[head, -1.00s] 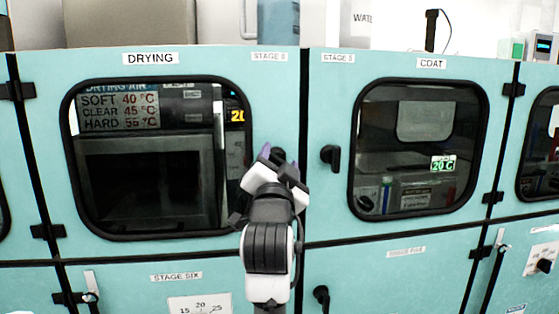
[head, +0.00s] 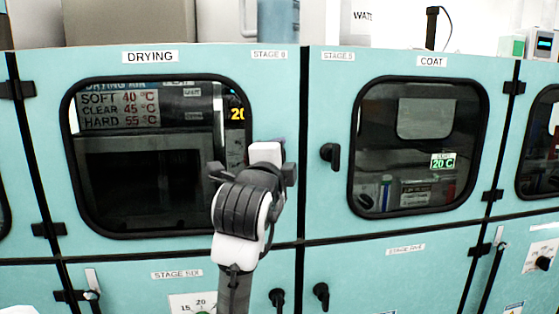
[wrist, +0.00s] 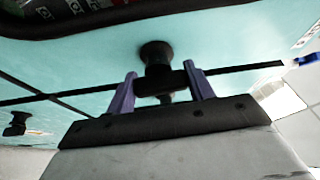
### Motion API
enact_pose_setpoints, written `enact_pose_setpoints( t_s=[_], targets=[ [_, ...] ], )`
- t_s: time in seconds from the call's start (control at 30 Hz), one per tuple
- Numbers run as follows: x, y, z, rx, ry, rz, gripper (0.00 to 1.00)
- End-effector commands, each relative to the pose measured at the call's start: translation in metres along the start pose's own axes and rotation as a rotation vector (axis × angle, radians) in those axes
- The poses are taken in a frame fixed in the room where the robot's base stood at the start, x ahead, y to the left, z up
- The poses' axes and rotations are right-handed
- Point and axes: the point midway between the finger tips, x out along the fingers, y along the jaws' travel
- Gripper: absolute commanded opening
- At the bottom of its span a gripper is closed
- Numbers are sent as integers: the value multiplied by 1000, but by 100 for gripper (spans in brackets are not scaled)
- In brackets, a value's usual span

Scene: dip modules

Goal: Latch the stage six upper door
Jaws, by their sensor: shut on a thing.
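The stage six upper door (head: 200,255) is the teal panel labelled DRYING, with a large dark window. It looks flush with the panels around it. Its black handle (wrist: 158,55) shows in the wrist view as a round knob base with a short bar. My gripper (wrist: 161,84) has its two purple fingers on either side of the handle bar and is shut on it. In the head view my wrist and gripper (head: 272,145) cover the handle at the door's right edge, so its exact turn is hard to tell there.
The COAT door (head: 420,233) stands closed to the right, with its own black handle (head: 330,155) close by. Lower doors carry black handles (head: 321,296) below the seam. Black hinges (head: 48,230) sit on the left edge.

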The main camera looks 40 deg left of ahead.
Motion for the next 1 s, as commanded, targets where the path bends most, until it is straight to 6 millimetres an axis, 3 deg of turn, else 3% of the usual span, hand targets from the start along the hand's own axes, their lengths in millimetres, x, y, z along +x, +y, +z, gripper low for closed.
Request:
enact_pose_setpoints(
  t_s=[0.77,0.8,0.93,1.0],
  targets=[
    [0,0,0,94,-1,39,30],
    [0,0,0,94,-1,39,57],
    [0,0,0,93,-1,39,74],
    [0,0,0,92,-1,38,75]
  ],
)
